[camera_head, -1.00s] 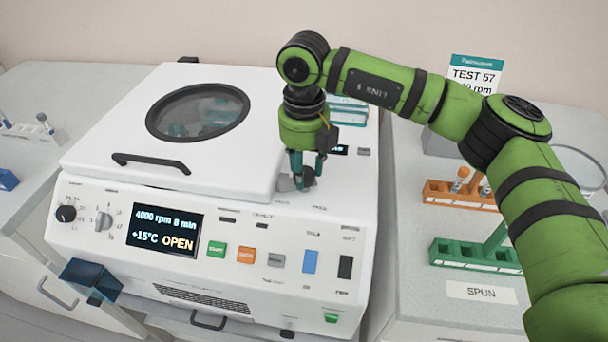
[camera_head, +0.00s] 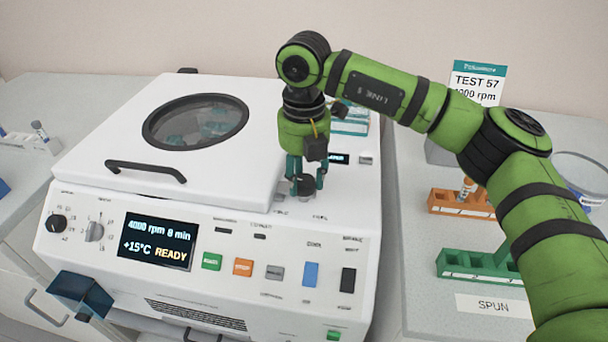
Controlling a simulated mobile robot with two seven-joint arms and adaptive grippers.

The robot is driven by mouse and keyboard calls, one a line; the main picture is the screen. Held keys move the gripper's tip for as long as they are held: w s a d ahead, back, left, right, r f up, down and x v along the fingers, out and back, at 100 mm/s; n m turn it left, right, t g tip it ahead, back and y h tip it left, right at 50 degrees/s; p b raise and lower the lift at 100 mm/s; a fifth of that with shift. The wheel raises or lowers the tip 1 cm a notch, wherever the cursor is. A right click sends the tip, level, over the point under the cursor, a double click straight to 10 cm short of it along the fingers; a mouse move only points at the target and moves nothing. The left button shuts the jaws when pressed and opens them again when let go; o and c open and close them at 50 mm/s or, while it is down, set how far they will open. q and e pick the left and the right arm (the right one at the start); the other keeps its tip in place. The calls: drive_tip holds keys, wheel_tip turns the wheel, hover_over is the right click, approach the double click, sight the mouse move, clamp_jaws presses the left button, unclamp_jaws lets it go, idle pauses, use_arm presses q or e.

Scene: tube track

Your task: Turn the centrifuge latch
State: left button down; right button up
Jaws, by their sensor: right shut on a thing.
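The white centrifuge (camera_head: 250,205) stands in the middle with its lid (camera_head: 90,130) down. A dark round window and a black handle are on the lid. The grey latch knob (camera_head: 303,187) sits on the top deck, right of the lid's front corner. My right gripper (camera_head: 305,183) points down and is shut on the latch knob, with a teal finger on either side of it. The fingers partly hide the knob. The display (camera_head: 157,241) reads 4000 rpm, 8 min, +15°C and READY. My left gripper is out of view.
On the right bench stand an orange rack (camera_head: 455,203) with a tube, a green rack (camera_head: 470,265), a SPUN label (camera_head: 492,304) and a TEST 57 card (camera_head: 478,82). A dark blue box (camera_head: 78,291) is at the lower left front.

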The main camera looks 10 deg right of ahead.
sight(304, 180)
drive_tip(key=shift+f, duration=0.15)
drive_tip(key=o, duration=1.1)
drive_tip(key=shift+o, duration=0.2)
wheel_tip(304, 180, up, 12)
